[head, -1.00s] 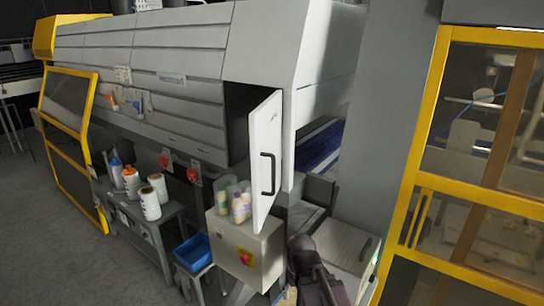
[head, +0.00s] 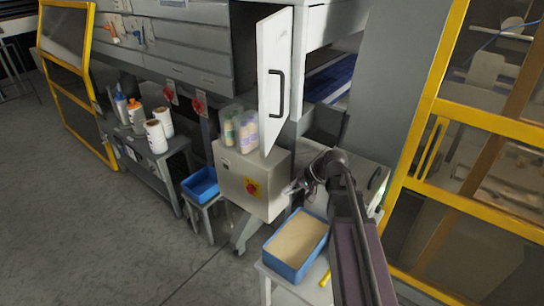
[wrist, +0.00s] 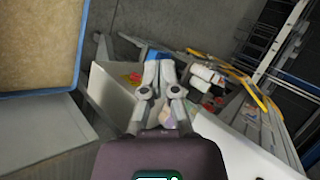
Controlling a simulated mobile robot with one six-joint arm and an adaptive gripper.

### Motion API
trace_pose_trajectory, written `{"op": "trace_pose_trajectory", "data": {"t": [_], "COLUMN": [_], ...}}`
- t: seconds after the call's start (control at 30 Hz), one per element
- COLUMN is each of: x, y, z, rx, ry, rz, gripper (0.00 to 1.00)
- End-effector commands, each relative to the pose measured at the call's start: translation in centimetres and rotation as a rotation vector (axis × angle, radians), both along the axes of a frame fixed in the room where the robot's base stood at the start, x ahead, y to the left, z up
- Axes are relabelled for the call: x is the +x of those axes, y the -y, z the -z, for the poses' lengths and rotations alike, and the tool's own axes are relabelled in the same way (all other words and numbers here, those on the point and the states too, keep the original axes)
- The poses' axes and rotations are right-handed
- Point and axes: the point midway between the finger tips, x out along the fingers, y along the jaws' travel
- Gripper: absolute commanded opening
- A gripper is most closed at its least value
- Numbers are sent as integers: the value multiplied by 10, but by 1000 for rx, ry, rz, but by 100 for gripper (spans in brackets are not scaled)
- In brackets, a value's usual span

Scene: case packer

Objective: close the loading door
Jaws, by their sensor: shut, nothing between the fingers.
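The loading door (head: 271,55) is a white panel with a black bar handle (head: 276,93). It stands swung open from the dark opening (head: 245,45) in the grey machine. My gripper (head: 291,188) is shut and empty. In the head view it is low and right of the door, below the handle and apart from it, near the control box. In the wrist view my gripper (wrist: 159,64) has its fingers together with nothing held. A white surface at lower right of the wrist view may be the door; I cannot tell.
A control box (head: 235,178) with clear bottles on top sits under the door. A blue bin with tan contents (head: 286,266) stands below my arm. A blue tray (head: 198,188) and a bottle table (head: 178,147) are left. A yellow-framed guard (head: 425,100) stands right. Floor at left is clear.

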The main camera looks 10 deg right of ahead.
Motion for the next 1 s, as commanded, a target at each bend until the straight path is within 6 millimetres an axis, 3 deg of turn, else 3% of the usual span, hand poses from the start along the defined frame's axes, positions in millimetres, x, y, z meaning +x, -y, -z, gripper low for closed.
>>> {"op": "trace_pose_trajectory", "data": {"t": [0.03, 0.2, 0.5, 0.7, 1.0], "x": [15, 49, 96, 109, 110], "y": [6, 22, 70, 92, 96], "z": [5, -6, -35, -49, -54], "rx": [58, 267, 603, 721, 744], "ry": [13, 67, 171, 213, 221], "rz": [20, 76, 164, 193, 198], "gripper": [0, 0, 0, 0, 0]}}
